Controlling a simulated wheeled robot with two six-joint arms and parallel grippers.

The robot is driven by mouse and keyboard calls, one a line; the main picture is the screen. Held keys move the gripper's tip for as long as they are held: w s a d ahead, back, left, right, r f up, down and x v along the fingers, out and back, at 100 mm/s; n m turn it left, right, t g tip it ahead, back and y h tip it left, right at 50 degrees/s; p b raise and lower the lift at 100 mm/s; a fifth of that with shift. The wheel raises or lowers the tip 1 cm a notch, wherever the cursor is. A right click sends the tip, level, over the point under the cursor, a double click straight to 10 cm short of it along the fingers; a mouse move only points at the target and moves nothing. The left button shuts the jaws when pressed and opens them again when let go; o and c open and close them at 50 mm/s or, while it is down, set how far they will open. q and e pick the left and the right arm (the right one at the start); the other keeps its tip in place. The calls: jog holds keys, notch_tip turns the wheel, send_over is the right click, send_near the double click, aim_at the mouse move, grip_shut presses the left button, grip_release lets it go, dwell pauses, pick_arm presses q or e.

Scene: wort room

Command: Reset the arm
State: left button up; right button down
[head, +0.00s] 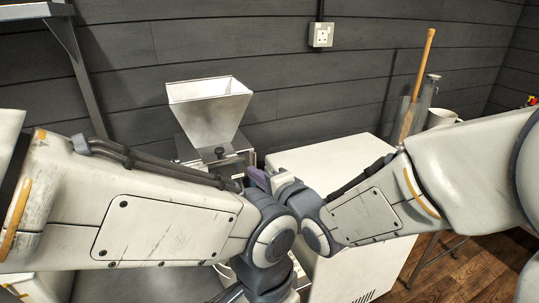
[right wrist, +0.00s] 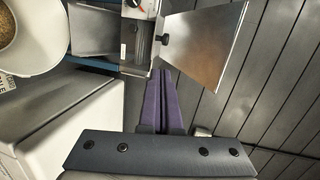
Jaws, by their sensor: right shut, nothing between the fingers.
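My right gripper (head: 258,178) shows in the head view just past the meeting arm links, in front of the metal mill. Its purple fingers lie together in the right wrist view (right wrist: 161,90), with nothing between them. They point towards the mill and look apart from it. My left arm comes in from the left and bends down at the middle of the head view. Its gripper cannot be made out there.
A mill with a metal hopper (head: 210,108) stands by the dark plank wall. A white cabinet (head: 335,160) is to its right. A wooden-handled tool (head: 423,70) leans behind the right arm. A white bucket of grain (right wrist: 35,45) shows in the right wrist view.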

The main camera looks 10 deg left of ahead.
jog(key=w+d+f+n+g+h, duration=0.15)
jog(key=d+f+h, duration=0.3)
jog(key=d, duration=0.45)
jog(key=d+f+n+g+h, duration=0.1)
jog(key=d+f+n+h, duration=0.15)
jog(key=d+f, duration=0.5)
jog(key=s+d+f+n+g+h, duration=0.4)
jog(key=s+d+n+g, duration=0.15)
jog(key=s+d, duration=0.85)
jog(key=s+a+r+n+g+y, duration=0.1)
jog(key=s+a+r+n+g, duration=0.35)
jog(key=s+a, duration=0.75)
notch_tip(320, 180, up, 13)
jog(key=n+t+p, duration=0.1)
jog(key=n+p, duration=0.1)
jog(key=p, duration=1)
jog(key=shift+w, duration=0.2)
